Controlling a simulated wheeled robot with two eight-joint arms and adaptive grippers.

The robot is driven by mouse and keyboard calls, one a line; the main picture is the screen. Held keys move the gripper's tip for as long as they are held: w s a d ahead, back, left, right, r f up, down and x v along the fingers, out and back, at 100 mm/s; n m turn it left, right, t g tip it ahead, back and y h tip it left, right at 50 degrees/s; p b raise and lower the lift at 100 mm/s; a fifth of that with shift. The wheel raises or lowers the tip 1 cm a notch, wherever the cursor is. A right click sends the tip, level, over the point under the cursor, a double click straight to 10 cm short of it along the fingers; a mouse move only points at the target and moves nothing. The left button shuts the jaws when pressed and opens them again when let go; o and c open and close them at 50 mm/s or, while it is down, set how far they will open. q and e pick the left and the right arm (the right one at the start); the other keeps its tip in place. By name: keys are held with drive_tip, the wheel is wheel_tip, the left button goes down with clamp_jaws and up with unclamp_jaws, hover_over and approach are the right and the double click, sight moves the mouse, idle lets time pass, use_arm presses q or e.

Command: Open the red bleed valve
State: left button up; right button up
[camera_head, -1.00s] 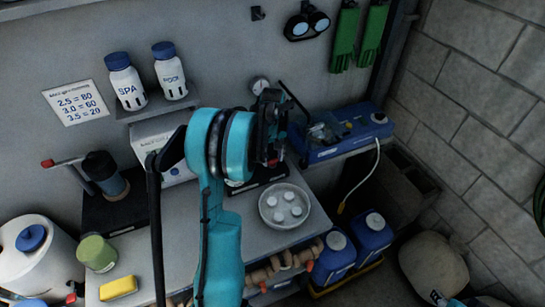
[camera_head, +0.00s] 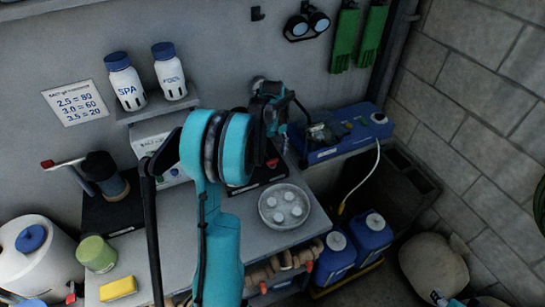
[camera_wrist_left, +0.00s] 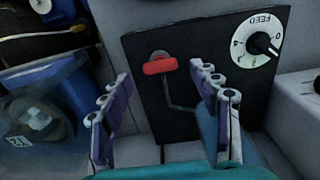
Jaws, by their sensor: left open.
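The red bleed valve handle (camera_wrist_left: 160,65) shows in the left wrist view as a short red lever lying roughly level. It sits on a dark panel (camera_wrist_left: 185,115), with a thin bent metal pipe below it. In the head view a small red part (camera_head: 272,162) shows just below my left gripper (camera_head: 272,125). My left gripper is open, and in the wrist view its two fingers (camera_wrist_left: 160,85) stand to either side of the handle in the picture. I see no contact, and cannot tell the remaining gap.
A white FEED dial (camera_wrist_left: 257,40) is right of the valve in the wrist view. In the head view, a round dish with white tablets (camera_head: 284,207) is on the bench. A blue case (camera_head: 345,130) is right of the gripper. The wall is close behind.

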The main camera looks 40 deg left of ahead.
use_arm(q)
wheel_tip(320, 180, up, 9)
drive_tip(key=shift+r, duration=0.2)
idle(0.3)
drive_tip(key=shift+d, duration=0.1)
